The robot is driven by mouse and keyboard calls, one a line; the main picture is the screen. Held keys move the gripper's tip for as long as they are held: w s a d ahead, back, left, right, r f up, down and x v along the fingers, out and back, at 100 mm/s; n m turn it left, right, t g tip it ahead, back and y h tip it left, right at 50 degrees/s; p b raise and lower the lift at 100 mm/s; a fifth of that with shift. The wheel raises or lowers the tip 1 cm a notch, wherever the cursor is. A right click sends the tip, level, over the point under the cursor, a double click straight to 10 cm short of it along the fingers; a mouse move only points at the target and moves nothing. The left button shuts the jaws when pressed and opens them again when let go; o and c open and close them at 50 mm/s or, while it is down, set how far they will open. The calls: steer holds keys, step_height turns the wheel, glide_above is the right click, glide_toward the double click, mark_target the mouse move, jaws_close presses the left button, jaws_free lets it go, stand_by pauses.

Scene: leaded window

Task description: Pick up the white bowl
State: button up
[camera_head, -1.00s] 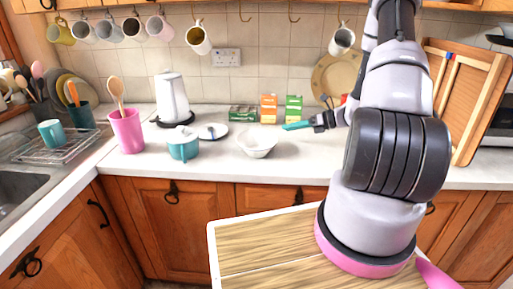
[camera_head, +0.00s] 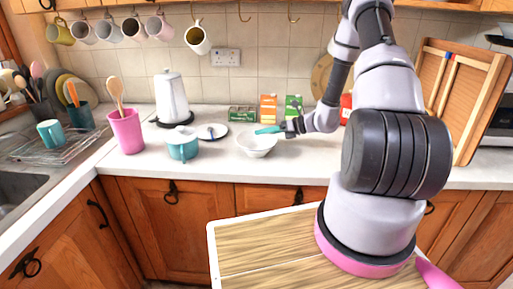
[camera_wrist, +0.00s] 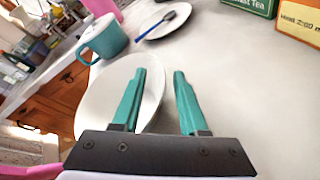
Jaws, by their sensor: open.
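The white bowl (camera_head: 257,146) stands upright on the counter, between the teal pot and the tea boxes. My gripper (camera_head: 262,130) reaches in from the right, with its teal fingers over the bowl's right rim. In the wrist view the bowl (camera_wrist: 92,108) lies to the left, partly hidden behind the left finger. The two fingers of my gripper (camera_wrist: 157,90) are apart, with nothing held between them. The left finger overlaps the bowl and the right one is over bare counter. I cannot tell whether either finger touches the bowl.
A teal lidded pot (camera_head: 183,149) stands left of the bowl. A small plate with a dark spoon (camera_head: 212,131) lies behind it. Tea boxes (camera_head: 268,107) stand against the wall. A white kettle (camera_head: 171,96) and pink utensil pot (camera_head: 126,132) are farther left.

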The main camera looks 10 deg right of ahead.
jaws_close()
stand_by(1.3)
